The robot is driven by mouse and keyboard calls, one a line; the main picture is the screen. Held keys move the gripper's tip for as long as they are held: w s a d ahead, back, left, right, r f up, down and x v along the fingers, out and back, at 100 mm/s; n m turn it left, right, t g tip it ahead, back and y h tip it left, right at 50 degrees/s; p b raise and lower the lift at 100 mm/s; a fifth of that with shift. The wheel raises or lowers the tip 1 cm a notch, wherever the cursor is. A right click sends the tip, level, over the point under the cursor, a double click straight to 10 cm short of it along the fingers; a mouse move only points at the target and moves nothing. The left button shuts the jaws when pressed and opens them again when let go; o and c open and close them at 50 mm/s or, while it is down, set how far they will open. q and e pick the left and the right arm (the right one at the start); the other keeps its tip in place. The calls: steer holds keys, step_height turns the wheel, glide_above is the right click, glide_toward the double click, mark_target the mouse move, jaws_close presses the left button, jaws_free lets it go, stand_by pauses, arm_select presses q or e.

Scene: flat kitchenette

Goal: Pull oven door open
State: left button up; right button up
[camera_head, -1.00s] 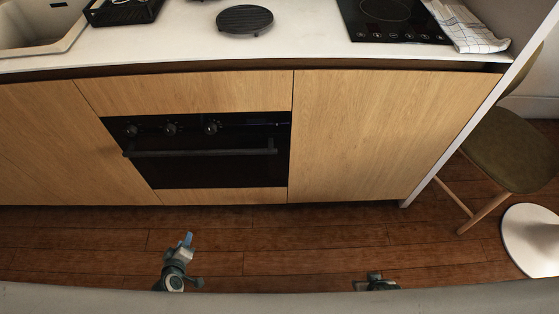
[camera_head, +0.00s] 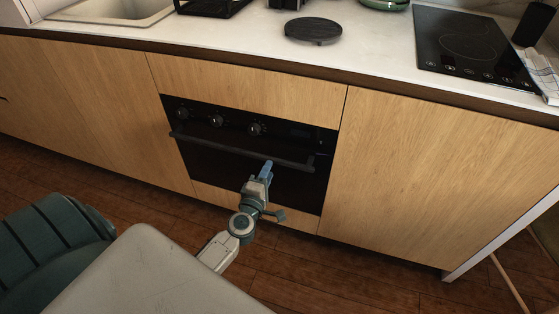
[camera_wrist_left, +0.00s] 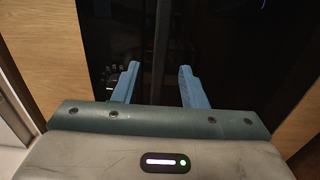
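The black oven door (camera_head: 222,170) is shut, flush in the wooden cabinet front in the head view. Its long dark bar handle (camera_head: 222,147) runs across the top of the door. My left gripper (camera_head: 267,167) is in front of the door's right part, its blue fingertips at the handle. In the left wrist view the two blue fingers (camera_wrist_left: 159,85) are apart, with the handle (camera_wrist_left: 162,40) running upright in the picture between their lines. Neither finger visibly touches the bar. My right gripper is not in view.
Several knobs (camera_head: 216,121) sit above the handle. The white counter (camera_head: 375,55) overhead holds a black round trivet (camera_head: 313,30), a cooktop (camera_head: 468,45) and a sink (camera_head: 108,12). The wooden floor (camera_head: 300,262) in front of the oven is clear apart from my own parts.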

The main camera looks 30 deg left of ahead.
mark_target(274, 158)
arm_select(q)
steer(key=x, duration=0.6)
jaws_close()
